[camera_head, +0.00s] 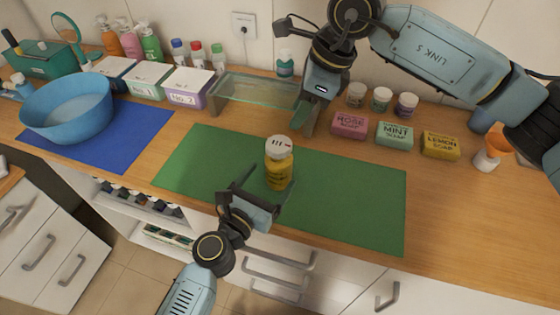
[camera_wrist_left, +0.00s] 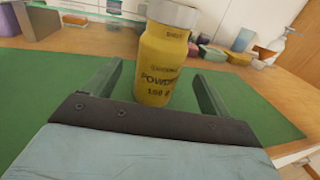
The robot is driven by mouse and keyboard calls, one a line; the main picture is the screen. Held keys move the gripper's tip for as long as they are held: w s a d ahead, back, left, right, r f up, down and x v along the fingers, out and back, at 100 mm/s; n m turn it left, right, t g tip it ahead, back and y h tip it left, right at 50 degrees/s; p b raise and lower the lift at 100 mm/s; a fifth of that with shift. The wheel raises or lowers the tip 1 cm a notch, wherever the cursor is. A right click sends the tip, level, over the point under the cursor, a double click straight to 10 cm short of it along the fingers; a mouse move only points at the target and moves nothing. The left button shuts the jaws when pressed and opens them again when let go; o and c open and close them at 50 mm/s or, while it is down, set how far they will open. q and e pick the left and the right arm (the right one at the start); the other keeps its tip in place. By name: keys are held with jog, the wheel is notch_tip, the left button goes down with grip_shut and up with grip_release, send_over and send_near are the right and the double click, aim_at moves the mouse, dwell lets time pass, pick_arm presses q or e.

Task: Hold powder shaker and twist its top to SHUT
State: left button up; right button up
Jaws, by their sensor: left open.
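The yellow powder shaker (camera_head: 278,168) with a white top (camera_head: 279,146) stands upright on the green mat (camera_head: 345,205). In the left wrist view the shaker (camera_wrist_left: 160,62) stands ahead, between the lines of the two fingers, with its label facing the camera; its upper end is cut off by the frame. My left gripper (camera_head: 262,182) is open, low at the near side of the shaker, with its fingers pointing at it. My right gripper (camera_head: 306,118) hangs above the counter behind the mat, away from the shaker. Its fingers point down, and their gap is unclear.
A glass tray (camera_head: 255,91) stands just left of my right gripper. Rose (camera_head: 349,125), mint (camera_head: 394,134) and lemon (camera_head: 440,145) soaps lie at the back right. A blue bowl (camera_head: 68,108) sits on a blue mat (camera_head: 135,140) at left. The right part of the green mat is clear.

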aim_at(283, 160)
pick_arm(q)
jog(key=x, duration=0.7)
jog(key=shift+w+f, duration=0.1)
jog(key=shift+c, duration=0.3)
